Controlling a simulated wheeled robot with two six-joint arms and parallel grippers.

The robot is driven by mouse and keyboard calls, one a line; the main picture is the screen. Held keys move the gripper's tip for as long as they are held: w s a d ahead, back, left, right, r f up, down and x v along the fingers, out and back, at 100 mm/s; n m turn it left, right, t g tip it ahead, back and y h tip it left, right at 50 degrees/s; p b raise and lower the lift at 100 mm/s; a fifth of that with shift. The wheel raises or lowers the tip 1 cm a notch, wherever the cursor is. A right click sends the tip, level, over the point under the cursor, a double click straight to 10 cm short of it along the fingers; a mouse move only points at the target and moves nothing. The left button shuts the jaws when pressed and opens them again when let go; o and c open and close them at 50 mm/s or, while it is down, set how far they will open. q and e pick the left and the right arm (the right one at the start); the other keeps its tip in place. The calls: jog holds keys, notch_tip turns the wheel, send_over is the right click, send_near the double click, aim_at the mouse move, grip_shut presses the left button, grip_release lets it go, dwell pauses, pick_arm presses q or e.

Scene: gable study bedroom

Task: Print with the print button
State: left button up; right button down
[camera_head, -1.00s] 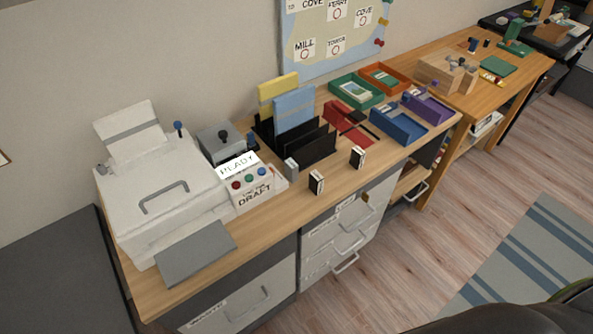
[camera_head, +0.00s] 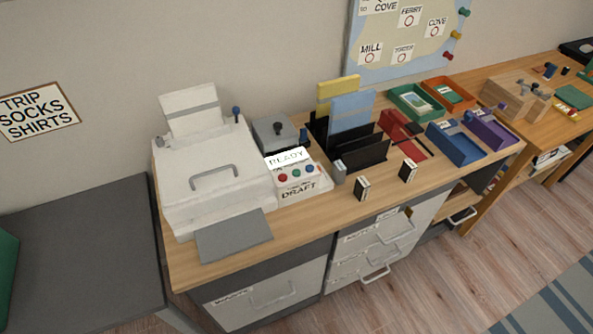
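A white printer (camera_head: 207,185) with a handle on its lid stands at the left end of the wooden desk. Paper (camera_head: 190,112) stands upright at its back, and a grey output tray (camera_head: 233,236) reaches out at its front. To its right is a white control panel (camera_head: 303,190) with a display (camera_head: 287,157) reading "READY" and a label reading "DRAFT". I cannot read which one is the print button. Neither gripper is in view.
A grey box (camera_head: 272,133) stands behind the panel. A black file rack (camera_head: 362,150) with folders and several coloured trays (camera_head: 457,144) stand to the right. Small black-and-white blocks (camera_head: 362,188) sit near the front edge. A dark grey surface (camera_head: 80,250) lies left of the desk.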

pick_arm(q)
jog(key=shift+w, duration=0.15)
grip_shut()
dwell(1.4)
